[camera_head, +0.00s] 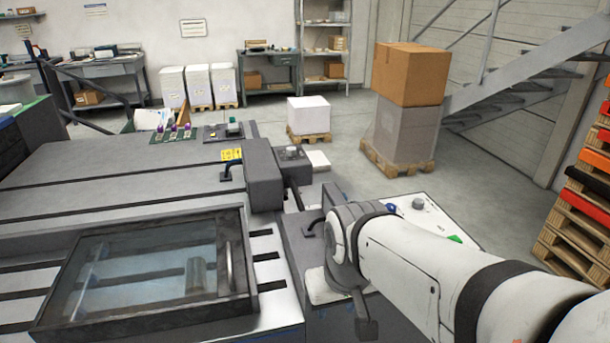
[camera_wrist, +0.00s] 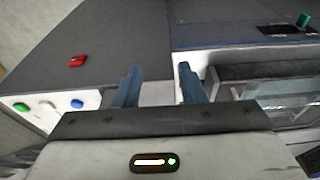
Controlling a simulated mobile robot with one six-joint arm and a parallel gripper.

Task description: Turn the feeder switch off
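No control carries a readable feeder label, so I cannot tell which one is the feeder switch. In the wrist view a small red switch (camera_wrist: 77,60) sits on a dark grey surface at the upper left.
A white panel (camera_wrist: 48,112) with green, white and blue buttons lies at the left of the wrist view. In the head view a glass-lidded frame (camera_head: 140,270) fills the lower left. A grey box (camera_head: 263,175) rises from the machine. Cartons (camera_head: 405,75) stand on a pallet behind.

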